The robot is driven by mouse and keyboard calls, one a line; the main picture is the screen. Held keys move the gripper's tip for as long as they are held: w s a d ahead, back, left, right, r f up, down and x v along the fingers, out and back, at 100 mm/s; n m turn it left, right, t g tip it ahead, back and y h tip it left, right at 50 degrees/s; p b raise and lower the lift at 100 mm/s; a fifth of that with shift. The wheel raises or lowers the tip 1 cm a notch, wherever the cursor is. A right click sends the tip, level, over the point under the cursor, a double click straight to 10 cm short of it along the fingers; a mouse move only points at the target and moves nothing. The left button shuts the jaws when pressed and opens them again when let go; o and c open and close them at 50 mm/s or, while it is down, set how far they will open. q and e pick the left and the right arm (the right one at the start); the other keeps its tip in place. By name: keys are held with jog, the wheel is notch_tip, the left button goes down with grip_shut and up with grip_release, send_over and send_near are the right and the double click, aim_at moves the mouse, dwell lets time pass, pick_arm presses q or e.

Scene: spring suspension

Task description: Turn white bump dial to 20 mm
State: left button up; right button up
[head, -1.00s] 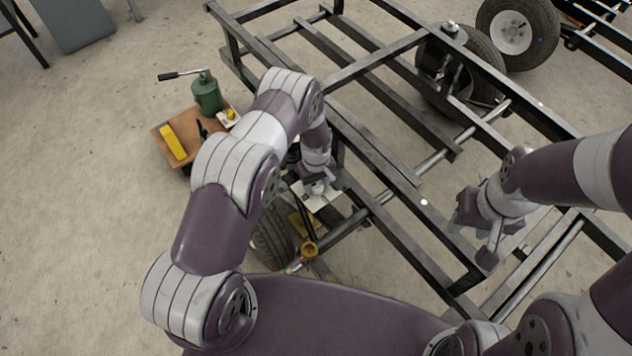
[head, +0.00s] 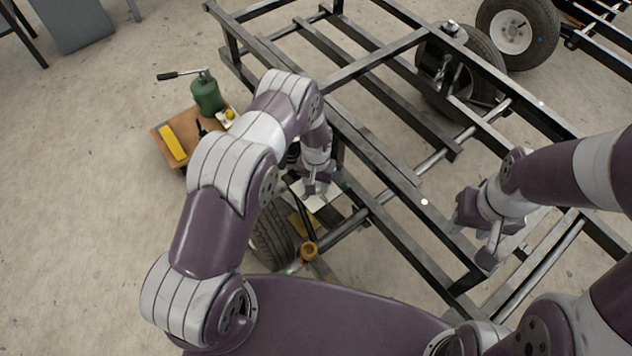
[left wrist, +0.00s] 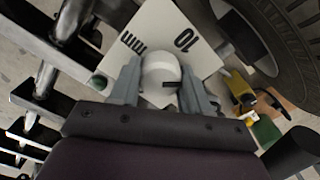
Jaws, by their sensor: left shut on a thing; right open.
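The white dial (left wrist: 161,76) is a round knob with a dark mark on its right side. It sits on a white plate (left wrist: 160,33) with the printed text "10" and "mm" in view. My left gripper (left wrist: 166,84) is shut on the dial, with one finger on each side of it. In the head view my left gripper (head: 316,184) is at the plate (head: 322,203) beside the frame, and the dial is hidden there. My right gripper (head: 487,240) is open and empty above the right part of the frame, away from the dial. The 20 mark is not visible.
A black metal trailer frame (head: 375,67) fills the middle. A tyre (head: 272,240) stands just below the plate. A brown board (head: 158,139) with a green jack (head: 207,94) and a yellow block (head: 173,142) lies to the left.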

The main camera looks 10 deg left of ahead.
pick_arm(q)
jog(key=m, duration=1.2)
jog(key=shift+m, duration=0.4)
jog(key=m, duration=0.6)
jog(key=shift+d, duration=0.1)
jog(key=m, duration=0.6)
jog(key=shift+m, duration=0.3)
jog(key=o, duration=1)
jog(key=shift+s, duration=0.1)
jog(key=shift+o, duration=0.2)
jog(key=shift+r, duration=0.1)
